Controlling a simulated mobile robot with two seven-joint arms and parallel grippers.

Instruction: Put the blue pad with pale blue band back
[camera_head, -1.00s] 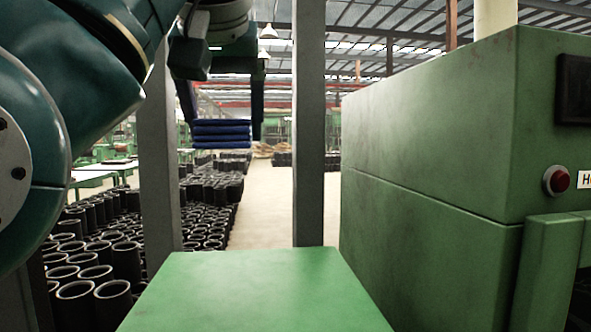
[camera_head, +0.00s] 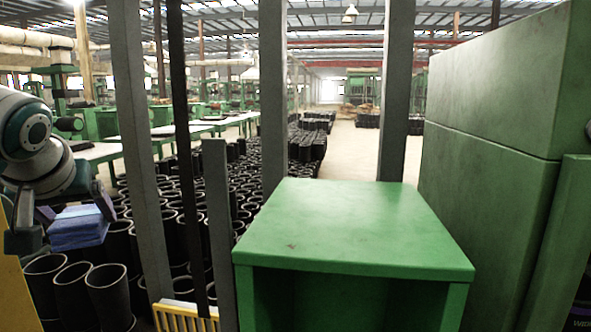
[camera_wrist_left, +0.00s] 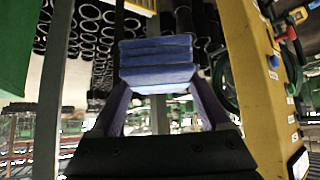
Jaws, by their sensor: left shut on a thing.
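A layered blue pad (camera_head: 78,229) shows at the left edge of the head view, lighter on its upper face. A pale band cannot be made out clearly. My left gripper (camera_head: 66,218) is shut on it, a finger at each side, and holds it in the air. In the left wrist view the pad (camera_wrist_left: 157,62) sits between the fingertips of the left gripper (camera_wrist_left: 158,92), with several stacked layers facing the camera. The right gripper is not in view.
Many black rubber sleeves (camera_head: 108,290) stand on the floor below and behind the pad. Grey posts (camera_head: 140,150) rise nearby. A bare green table (camera_head: 345,225) stands in front, beside a large green machine (camera_head: 500,120). A yellow panel (camera_wrist_left: 262,85) lies right of the gripper in the wrist view.

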